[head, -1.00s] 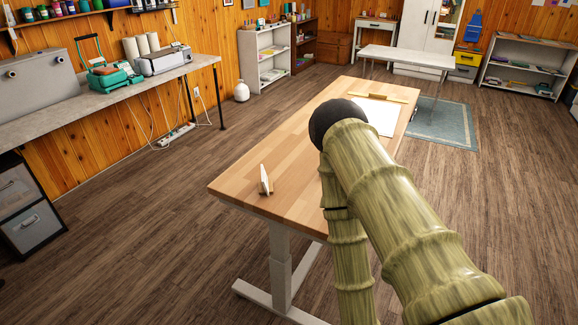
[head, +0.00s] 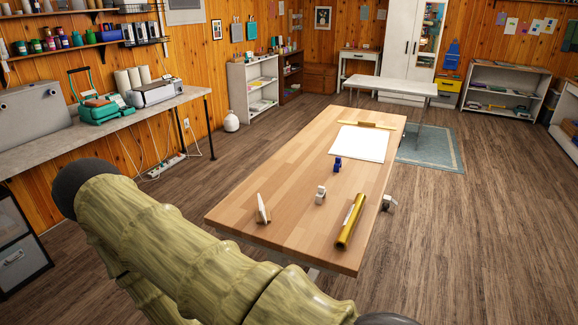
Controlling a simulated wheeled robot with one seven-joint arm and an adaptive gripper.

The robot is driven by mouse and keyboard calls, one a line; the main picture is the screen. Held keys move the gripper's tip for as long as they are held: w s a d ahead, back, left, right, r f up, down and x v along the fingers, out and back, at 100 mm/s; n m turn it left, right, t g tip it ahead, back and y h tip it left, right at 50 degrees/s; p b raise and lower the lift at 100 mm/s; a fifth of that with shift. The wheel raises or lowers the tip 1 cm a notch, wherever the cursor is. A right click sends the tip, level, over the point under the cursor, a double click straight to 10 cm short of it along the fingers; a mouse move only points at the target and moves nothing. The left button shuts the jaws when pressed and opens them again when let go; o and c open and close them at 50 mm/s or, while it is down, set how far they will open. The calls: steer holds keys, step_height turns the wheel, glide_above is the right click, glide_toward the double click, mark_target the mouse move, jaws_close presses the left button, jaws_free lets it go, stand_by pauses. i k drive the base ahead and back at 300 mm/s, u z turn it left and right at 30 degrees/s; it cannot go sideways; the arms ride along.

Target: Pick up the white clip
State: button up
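A small white, blocky object that looks like the white clip (head: 320,195) sits on the wooden table (head: 275,170) in the head view, near the middle of its near half. A similar blue clip (head: 337,164) sits a little behind it and to the right. My bamboo-patterned arm crosses the lower left of the view, apart from the clip in the picture. My gripper is not in view, so its opening and contents are hidden.
A gold vinyl roll (head: 350,222) lies right of the clip. A white sheet (head: 359,143) and a yellow ruler-like bar (head: 362,125) lie farther back.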

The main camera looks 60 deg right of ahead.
mark_target(320, 193)
steer(key=i, duration=2.05)
steer(key=z, duration=2)
